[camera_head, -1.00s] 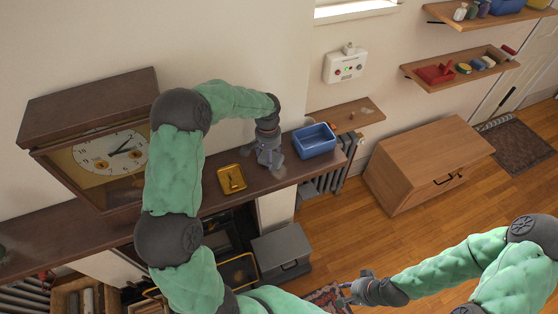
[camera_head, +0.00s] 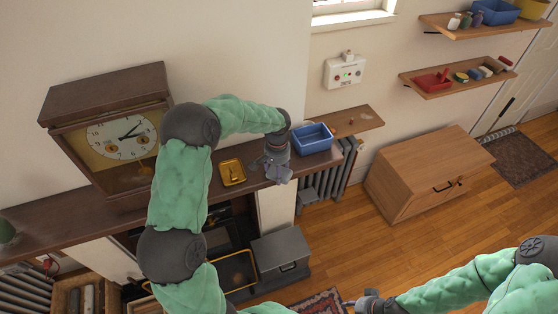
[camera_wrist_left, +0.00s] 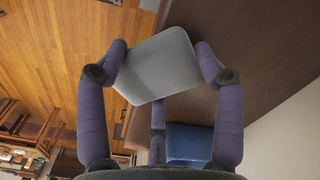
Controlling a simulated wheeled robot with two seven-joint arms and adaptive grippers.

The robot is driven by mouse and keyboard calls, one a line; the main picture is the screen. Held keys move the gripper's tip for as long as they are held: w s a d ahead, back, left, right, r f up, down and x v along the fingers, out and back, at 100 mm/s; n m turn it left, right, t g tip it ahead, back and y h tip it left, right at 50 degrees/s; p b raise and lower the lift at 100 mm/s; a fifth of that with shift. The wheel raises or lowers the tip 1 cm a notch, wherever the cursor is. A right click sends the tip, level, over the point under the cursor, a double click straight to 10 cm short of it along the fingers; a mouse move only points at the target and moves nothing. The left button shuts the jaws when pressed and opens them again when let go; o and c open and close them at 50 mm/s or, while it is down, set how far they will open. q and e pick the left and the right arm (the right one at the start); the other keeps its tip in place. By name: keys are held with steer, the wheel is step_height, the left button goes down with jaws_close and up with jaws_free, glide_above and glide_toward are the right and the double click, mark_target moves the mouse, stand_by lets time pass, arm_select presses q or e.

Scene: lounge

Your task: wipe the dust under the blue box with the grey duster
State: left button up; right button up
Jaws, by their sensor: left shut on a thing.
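My left gripper (camera_head: 276,170) is shut on the grey duster, which shows as a flat grey pad (camera_wrist_left: 160,66) between the fingers in the left wrist view. In the head view the gripper hangs at the front edge of the dark mantel shelf (camera_head: 60,228), just left of the blue box (camera_head: 312,139); the duster is hard to make out there. The blue box stands upright near the shelf's right end and shows partly behind a finger in the wrist view (camera_wrist_left: 188,143). I cannot make out dust under it. My right gripper (camera_head: 362,302) is low at the bottom edge, its fingers unclear.
A yellow tray (camera_head: 232,172) lies on the mantel left of my gripper. A large clock (camera_head: 122,140) stands further left. A small wooden shelf (camera_head: 362,119) with a pale patch is behind the box. A wooden cabinet (camera_head: 425,180) stands right; floor before it is clear.

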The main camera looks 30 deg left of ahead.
arm_select(q)
steer(key=shift+s+d+r+p, duration=0.1)
steer(key=shift+r+p, duration=0.05)
steer(key=shift+r, duration=0.4)
steer(key=shift+d+r+p, duration=0.1)
steer(key=shift+r+p, duration=0.05)
steer(key=shift+r, duration=0.7)
steer(key=shift+w+a+r+p, duration=0.25)
steer(key=shift+a+r+p, duration=0.1)
steer(key=shift+r+p, duration=0.25)
steer(key=r, duration=0.1)
steer(key=r+p, duration=0.1)
steer(key=shift+s+d+r, duration=0.15)
steer(key=shift+d+r, duration=0.05)
steer(key=shift+r, duration=0.1)
steer(key=shift+a+r+p, duration=0.1)
steer(key=shift+r+p, duration=0.45)
steer(key=shift+r, duration=0.15)
